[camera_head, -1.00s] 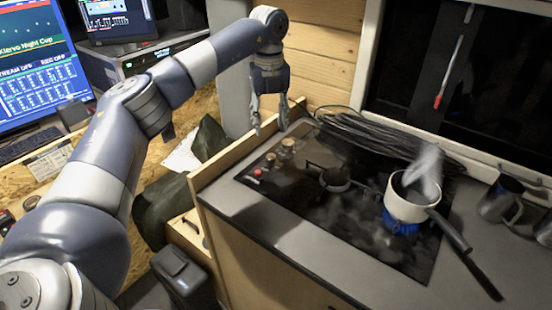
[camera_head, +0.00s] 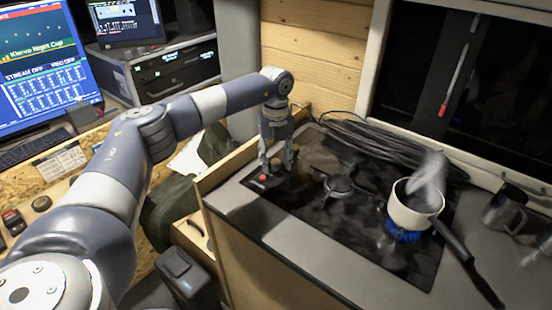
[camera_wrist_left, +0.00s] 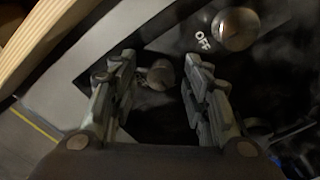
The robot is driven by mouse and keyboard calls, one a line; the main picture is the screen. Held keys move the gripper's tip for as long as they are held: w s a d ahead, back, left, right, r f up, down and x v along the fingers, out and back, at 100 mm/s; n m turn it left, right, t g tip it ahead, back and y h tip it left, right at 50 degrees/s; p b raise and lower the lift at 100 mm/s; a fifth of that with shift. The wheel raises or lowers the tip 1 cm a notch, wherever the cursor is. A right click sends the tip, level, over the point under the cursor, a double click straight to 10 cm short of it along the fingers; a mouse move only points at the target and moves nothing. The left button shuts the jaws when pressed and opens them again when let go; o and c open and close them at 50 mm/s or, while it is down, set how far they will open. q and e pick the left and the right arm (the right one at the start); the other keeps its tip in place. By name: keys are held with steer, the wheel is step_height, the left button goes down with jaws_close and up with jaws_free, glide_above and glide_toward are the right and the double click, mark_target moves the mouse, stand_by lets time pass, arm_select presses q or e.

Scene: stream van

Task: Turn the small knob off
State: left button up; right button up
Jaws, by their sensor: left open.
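My left gripper (camera_head: 278,168) is open and points down over the left end of the black stove top (camera_head: 345,222). In the left wrist view its two fingers (camera_wrist_left: 160,95) stand on either side of a small round metal knob (camera_wrist_left: 160,75), with a gap on both sides. A larger round metal knob (camera_wrist_left: 235,28) with a white "OFF" mark beside it lies outside the fingers at the upper right. In the head view the gripper hides the knobs. A red button (camera_head: 263,178) shows beside the left finger. My right gripper is not in view.
A steaming pot (camera_head: 412,212) with a long handle sits over a blue flame on the right burner. An empty small burner (camera_head: 340,186) is nearer the gripper. A coil of black cable (camera_head: 390,145) lies behind. Metal mugs (camera_head: 503,209) stand at the right.

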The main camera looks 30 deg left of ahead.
arm_select(q)
jaws_close()
steer(key=shift+m, duration=0.3)
steer(key=m, duration=0.3)
steer(key=shift+p, duration=0.3)
steer(key=m, duration=0.9)
steer(key=shift+m, duration=2.6)
